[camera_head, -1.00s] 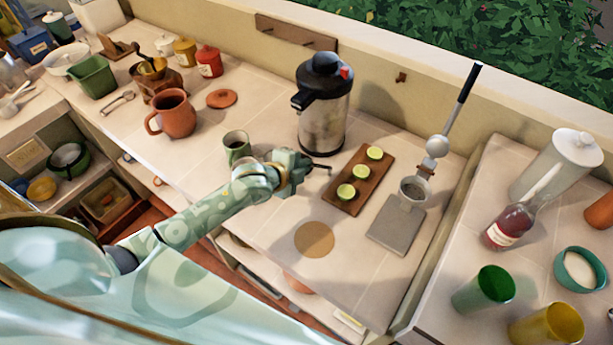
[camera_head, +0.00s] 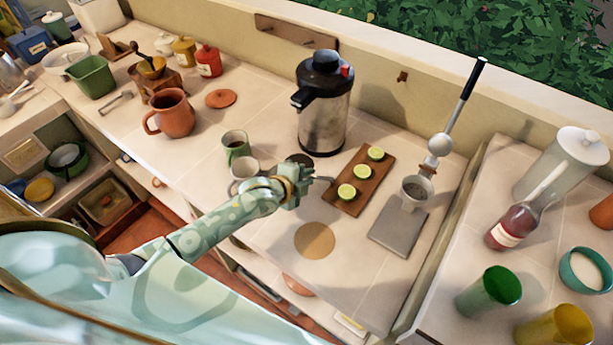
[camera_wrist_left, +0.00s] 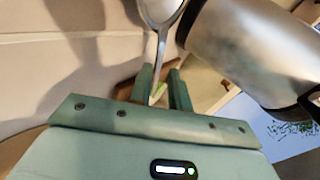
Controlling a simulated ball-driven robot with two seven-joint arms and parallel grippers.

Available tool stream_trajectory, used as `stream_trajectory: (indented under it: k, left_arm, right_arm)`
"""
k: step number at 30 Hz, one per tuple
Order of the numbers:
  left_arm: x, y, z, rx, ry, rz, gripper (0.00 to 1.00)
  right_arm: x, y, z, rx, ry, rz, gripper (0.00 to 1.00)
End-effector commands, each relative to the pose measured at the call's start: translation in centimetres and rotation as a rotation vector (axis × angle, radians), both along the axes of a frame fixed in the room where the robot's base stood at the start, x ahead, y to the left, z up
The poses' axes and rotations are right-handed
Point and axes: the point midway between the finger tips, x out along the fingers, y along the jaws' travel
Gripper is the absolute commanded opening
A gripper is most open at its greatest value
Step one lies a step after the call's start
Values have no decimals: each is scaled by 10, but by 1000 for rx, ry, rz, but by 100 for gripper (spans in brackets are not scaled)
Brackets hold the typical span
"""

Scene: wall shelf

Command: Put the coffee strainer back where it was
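The coffee strainer (camera_head: 299,159) shows in the head view as a small dark round bowl just beyond my left gripper (camera_head: 302,184), over the counter in front of the steel dispenser. In the left wrist view its pale bowl (camera_wrist_left: 160,8) is cut by the top edge, and its thin handle (camera_wrist_left: 161,50) runs down between the fingers of my left gripper (camera_wrist_left: 162,82). The fingers are closed around the handle; the exact contact is hard to see. A small wall hook (camera_head: 402,77) is empty. My right gripper is not in view.
The steel dispenser (camera_head: 325,115) stands behind the gripper. A wooden board (camera_head: 361,181) with lime halves lies to the right, then a lever press (camera_head: 417,190). A green cup (camera_head: 236,146) and pale cup (camera_head: 244,168) stand left. A round cork mat (camera_head: 315,240) lies in front, bare.

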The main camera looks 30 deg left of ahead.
Motion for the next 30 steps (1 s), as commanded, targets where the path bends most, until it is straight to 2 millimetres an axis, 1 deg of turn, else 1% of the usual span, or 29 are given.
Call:
stream_trajectory:
  k: [9,11,13,14,21,24,27,30]
  left_arm:
    - [0,0,2,0,0,0,28]
    - [0,0,6,-1,-1,-1,28]
    - [-1,0,15,-1,-1,0,28]
    - [-7,2,16,0,0,0,28]
    - [-56,11,47,1,0,-2,28]
    - [-75,14,57,1,2,-1,28]
    - [-88,17,66,0,1,0,28]
    - [-97,19,71,1,0,-1,28]
  right_arm:
    - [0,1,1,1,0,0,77]
    - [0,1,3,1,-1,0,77]
    - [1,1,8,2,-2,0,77]
    - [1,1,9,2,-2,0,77]
    - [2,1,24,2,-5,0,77]
    - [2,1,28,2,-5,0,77]
    - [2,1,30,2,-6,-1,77]
    - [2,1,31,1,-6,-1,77]
